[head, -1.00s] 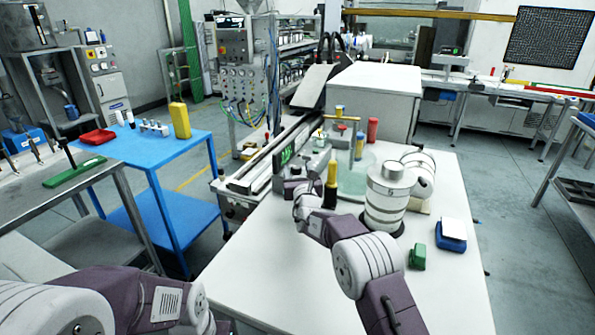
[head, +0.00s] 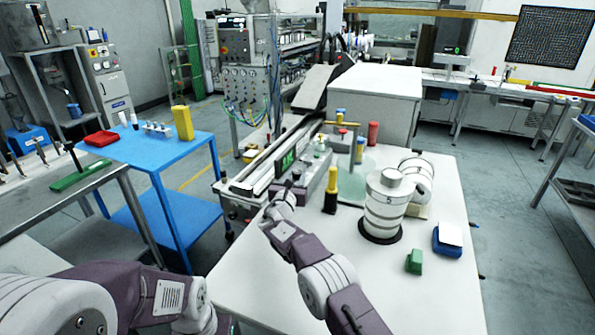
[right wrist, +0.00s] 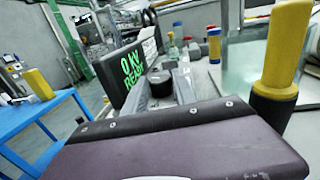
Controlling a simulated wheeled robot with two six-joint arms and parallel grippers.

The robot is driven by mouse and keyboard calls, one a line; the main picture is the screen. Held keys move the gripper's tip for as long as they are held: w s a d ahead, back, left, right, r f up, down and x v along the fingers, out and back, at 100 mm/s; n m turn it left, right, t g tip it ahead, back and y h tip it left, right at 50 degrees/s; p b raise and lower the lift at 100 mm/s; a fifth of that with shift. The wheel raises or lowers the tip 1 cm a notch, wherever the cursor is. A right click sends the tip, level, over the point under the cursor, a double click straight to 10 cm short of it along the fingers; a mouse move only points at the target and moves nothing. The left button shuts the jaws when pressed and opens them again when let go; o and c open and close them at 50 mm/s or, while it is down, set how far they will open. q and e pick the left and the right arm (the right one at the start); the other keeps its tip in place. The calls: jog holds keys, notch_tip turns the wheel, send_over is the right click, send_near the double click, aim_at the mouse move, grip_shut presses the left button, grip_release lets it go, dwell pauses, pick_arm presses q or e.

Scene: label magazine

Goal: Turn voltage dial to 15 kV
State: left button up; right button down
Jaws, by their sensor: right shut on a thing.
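The tester's black display (head: 287,158) stands on the white table and shows green text. In the right wrist view the display (right wrist: 126,67) reads "0 kV READY". A round black knob, which looks like the voltage dial (right wrist: 160,84), sits on the grey housing just right of the display. My right gripper (head: 290,183) is at this housing, in front of the display. It is shut on the dial, with the grey fingers (right wrist: 183,86) beside the knob; their exact contact is partly hidden. My left arm shows at the lower left, but its gripper is out of view.
A yellow-and-black handled tool (head: 331,191) stands upright close to the right of my gripper. A white ribbed insulator stack (head: 385,208), a green block (head: 414,262) and a blue box (head: 448,240) are on the table's right. The table's (head: 250,290) front left is clear.

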jog(key=shift+r+m+h, duration=0.1)
jog(key=shift+m+h, duration=0.2)
jog(key=shift+h, duration=0.2)
jog(key=c, duration=1)
grip_release()
jog(key=shift+a, duration=0.1)
jog(key=shift+b+v, duration=0.5)
jog(key=shift+v, duration=4.05)
